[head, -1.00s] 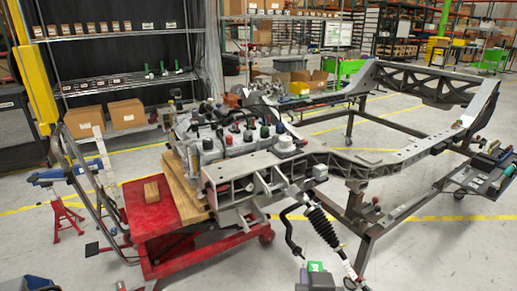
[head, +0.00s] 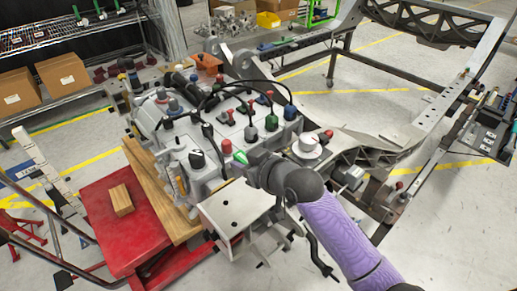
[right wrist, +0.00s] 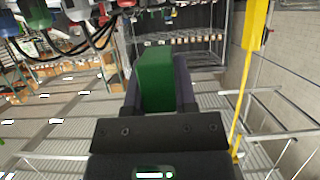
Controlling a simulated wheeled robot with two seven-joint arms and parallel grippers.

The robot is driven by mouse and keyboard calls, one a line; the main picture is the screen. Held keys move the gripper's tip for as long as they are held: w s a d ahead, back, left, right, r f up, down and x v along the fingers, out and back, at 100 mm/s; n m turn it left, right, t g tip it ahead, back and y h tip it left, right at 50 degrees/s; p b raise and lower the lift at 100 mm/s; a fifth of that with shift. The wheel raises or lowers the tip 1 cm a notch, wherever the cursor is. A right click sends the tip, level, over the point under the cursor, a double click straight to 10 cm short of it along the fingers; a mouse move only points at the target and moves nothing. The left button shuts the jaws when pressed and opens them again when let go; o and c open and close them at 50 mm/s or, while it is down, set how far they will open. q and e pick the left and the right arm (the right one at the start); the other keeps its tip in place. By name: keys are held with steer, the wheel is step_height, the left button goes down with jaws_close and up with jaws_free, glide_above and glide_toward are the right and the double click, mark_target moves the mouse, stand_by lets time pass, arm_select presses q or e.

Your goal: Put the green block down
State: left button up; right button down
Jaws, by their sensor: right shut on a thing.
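The green block (right wrist: 155,80) sits upright between the two fingers of my right gripper (right wrist: 156,85) in the right wrist view. My right gripper is shut on it. In the head view my right gripper (head: 244,161) is over the near side of the grey engine assembly (head: 205,150), and a small green part of the block (head: 240,157) shows at its tip. I cannot tell whether the block touches anything beneath it. My left gripper is not in view.
Several coloured caps and black cables stick up from the assembly close to my right gripper. A red cart (head: 105,200) with a wooden block (head: 121,200) stands at left. A grey metal chassis frame (head: 400,130) extends at right. A pale bracket plate (head: 235,205) lies just nearer.

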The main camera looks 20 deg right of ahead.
mark_target(247, 197)
step_height(247, 197, down, 10)
steer(key=b, duration=0.4)
steer(key=shift+d+r, duration=0.1)
steer(key=shift+r, duration=0.05)
steer(key=shift+f+b, duration=0.25)
steer(key=shift+b, duration=0.1)
steer(key=shift+r, duration=0.2)
steer(key=shift+f, duration=0.15)
steer(key=shift+c, duration=2)
jaws_free()
